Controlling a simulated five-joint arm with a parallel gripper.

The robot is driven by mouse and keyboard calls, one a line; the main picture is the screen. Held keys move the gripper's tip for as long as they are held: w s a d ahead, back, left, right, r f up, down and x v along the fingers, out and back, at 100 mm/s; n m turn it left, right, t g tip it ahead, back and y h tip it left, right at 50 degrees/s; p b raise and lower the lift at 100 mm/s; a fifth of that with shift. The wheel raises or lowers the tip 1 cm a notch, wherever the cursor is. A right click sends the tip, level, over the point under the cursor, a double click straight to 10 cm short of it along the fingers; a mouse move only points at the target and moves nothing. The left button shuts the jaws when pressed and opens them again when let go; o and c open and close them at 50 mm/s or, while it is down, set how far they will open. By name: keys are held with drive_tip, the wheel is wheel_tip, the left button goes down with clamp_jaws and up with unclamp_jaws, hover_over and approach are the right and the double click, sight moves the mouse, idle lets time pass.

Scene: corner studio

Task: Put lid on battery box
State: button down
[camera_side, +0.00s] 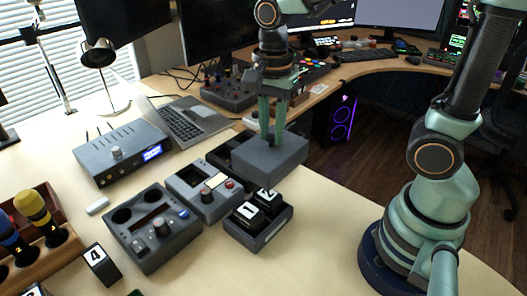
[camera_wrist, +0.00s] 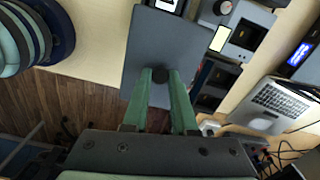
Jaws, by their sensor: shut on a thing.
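The battery box (camera_side: 258,238) is an open grey box at the table's near right, holding black blocks (camera_side: 246,210) with white labels, one reading 1. My gripper (camera_side: 271,138) is shut on the lid (camera_side: 270,158), a flat grey slab, and holds it roughly level above the far end of the box. In the wrist view the lid (camera_wrist: 190,40) hangs below my gripper (camera_wrist: 162,78), whose green fingers close on its small dark knob. There the lid hides most of the box; a labelled block (camera_wrist: 166,4) shows at the top edge.
A dark open tray (camera_side: 228,153) lies behind, partly hidden by the lid. A loose block marked 4 (camera_side: 102,264) stands at front left. The table right of the box is clear.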

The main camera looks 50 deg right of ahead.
sight(259, 162)
drive_tip(key=a+f, duration=0.1)
drive_tip(key=s+a+f, duration=0.1)
drive_tip(key=a, duration=0.1)
drive_tip(key=a+f, duration=0.1)
drive_tip(key=a, duration=0.1)
drive_tip(key=shift+s+a+f, duration=0.1)
drive_tip(key=shift+s+a, duration=0.05)
drive_tip(key=shift+a, duration=0.05)
drive_tip(key=shift+f, duration=2.9)
drive_tip(key=shift+f, duration=0.65)
drive_tip(key=c, duration=1)
unclamp_jaws()
drive_tip(key=shift+r, duration=5.55)
